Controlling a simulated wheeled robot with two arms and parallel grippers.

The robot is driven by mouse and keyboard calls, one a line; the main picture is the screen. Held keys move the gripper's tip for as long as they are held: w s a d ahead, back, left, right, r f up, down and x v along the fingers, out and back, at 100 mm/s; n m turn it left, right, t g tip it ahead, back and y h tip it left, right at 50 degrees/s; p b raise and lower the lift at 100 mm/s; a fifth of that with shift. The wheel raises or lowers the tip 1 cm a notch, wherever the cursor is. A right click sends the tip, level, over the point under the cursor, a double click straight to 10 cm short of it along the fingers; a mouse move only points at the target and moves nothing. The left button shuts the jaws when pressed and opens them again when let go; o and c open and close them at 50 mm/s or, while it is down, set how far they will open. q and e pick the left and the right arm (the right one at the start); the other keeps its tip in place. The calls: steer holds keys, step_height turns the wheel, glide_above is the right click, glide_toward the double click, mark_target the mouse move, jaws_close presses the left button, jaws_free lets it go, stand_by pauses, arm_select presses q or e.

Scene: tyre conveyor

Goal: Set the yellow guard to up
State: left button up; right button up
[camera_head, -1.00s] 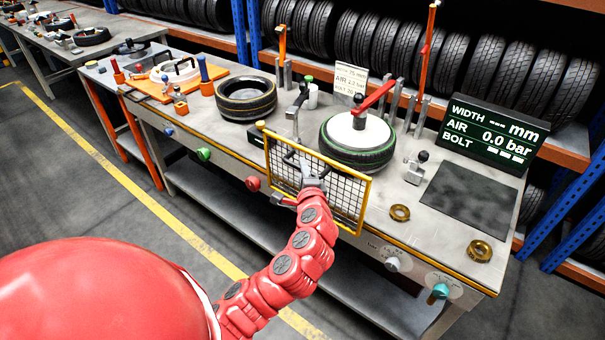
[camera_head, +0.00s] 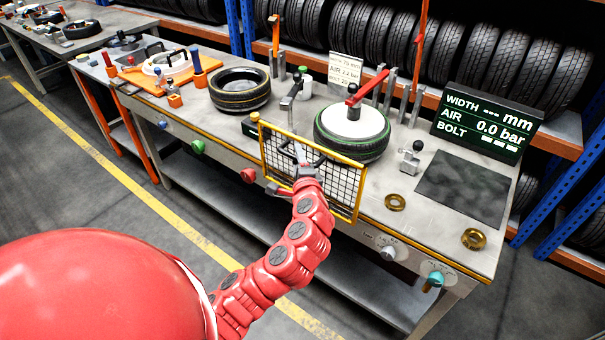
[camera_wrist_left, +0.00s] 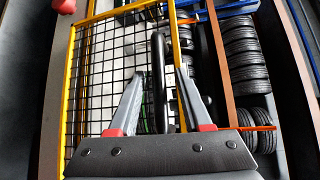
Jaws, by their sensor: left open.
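The yellow guard (camera_head: 357,194) is a yellow frame with black wire mesh. In the head view it stands upright at the bench's front edge, before the wheel on its stand. The guard also fills the left of the left wrist view (camera_wrist_left: 68,95). A dark handle (camera_wrist_left: 159,80) on the guard lies between the two fingers of my left gripper (camera_wrist_left: 155,95). My left gripper (camera_head: 297,172) is open around the handle, in front of the mesh; contact cannot be told. My right gripper is not in view.
The tyre (camera_head: 352,143) with a red clamp arm (camera_head: 367,88) stands behind the guard. A display (camera_head: 487,128), a dark mat (camera_head: 464,188) and two brass rings (camera_head: 395,202) are at the right. Coloured knobs (camera_head: 386,252) line the bench front.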

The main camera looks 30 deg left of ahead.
arm_select(q)
steer(key=p+v, duration=0.6)
steer(key=v, duration=1.1)
